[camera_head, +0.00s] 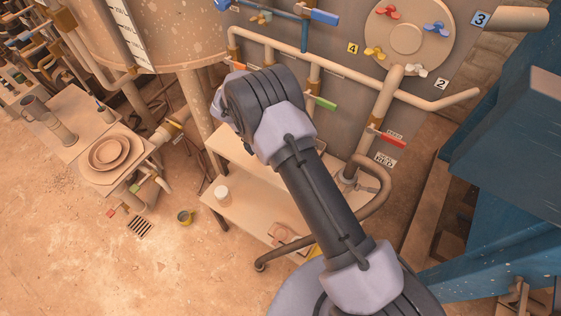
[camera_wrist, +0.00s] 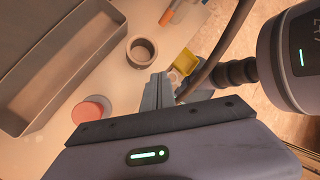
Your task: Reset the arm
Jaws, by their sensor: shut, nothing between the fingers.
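My arm shows in the head view, rising from the bottom right and bending over at its top in front of the grey panel (camera_head: 345,85). My gripper's end is hidden there behind the arm's own links. In the wrist view my gripper (camera_wrist: 158,92) is shut and empty, its fingers together above a light work surface (camera_wrist: 122,87). One of my arm links shows at the right edge of the wrist view.
On the work surface are a grey tray (camera_wrist: 58,88), a small round cup (camera_wrist: 141,50), a pink-topped round container (camera_wrist: 91,109) and a yellow item (camera_wrist: 184,62). A curved pipe (camera_head: 375,205) runs beside my arm. A blue frame (camera_head: 510,150) stands right; open floor lies lower left.

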